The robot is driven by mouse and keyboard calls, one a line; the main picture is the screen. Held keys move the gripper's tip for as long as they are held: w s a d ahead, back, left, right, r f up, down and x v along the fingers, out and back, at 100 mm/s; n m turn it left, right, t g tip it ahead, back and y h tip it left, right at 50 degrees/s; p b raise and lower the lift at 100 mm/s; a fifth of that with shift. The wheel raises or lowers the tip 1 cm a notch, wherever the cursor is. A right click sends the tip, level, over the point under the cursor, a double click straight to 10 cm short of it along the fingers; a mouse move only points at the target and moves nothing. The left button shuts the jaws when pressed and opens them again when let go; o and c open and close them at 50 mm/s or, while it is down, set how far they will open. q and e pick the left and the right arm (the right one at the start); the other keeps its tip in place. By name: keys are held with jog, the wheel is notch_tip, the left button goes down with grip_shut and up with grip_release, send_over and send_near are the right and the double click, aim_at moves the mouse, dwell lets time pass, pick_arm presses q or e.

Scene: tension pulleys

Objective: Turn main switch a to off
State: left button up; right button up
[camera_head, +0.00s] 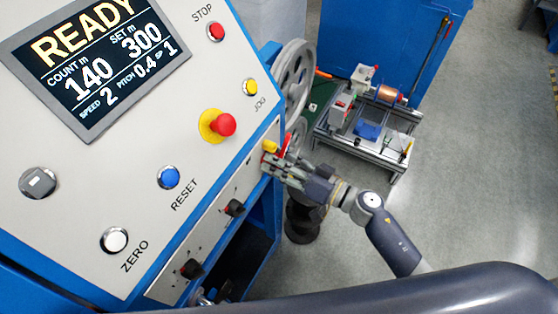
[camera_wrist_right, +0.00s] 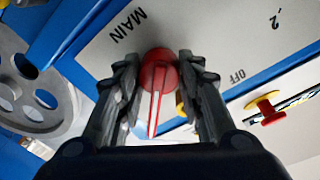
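The main switch has a red knob with a long handle (camera_wrist_right: 157,82) on a pale panel, between the words MAIN and OFF in the right wrist view. The handle points down in that picture. In the head view, its red part (camera_head: 286,142) shows at the right edge of the panel, partly hidden by the gripper. My right gripper (camera_wrist_right: 158,62) has one finger on each side of the red knob. Gaps show between the fingers and the narrow handle; contact at the fingertips cannot be told. It also shows in the head view (camera_head: 270,164). My left gripper is out of view.
The control panel (camera_head: 130,195) carries a READY display (camera_head: 98,62), a red-and-yellow stop knob (camera_head: 218,125) and several buttons. A grey wheel (camera_head: 295,78) stands behind its right edge. A low frame with a copper spool (camera_head: 391,96) stands on the floor, which is open at the right.

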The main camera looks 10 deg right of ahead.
jog(key=shift+n, duration=0.4)
grip_shut()
jog(key=shift+n+p, duration=0.4)
jog(key=shift+n, duration=2.6)
jog(key=o, duration=1.3)
grip_release()
jog(key=v, duration=1.2)
jog(key=shift+f, duration=0.25)
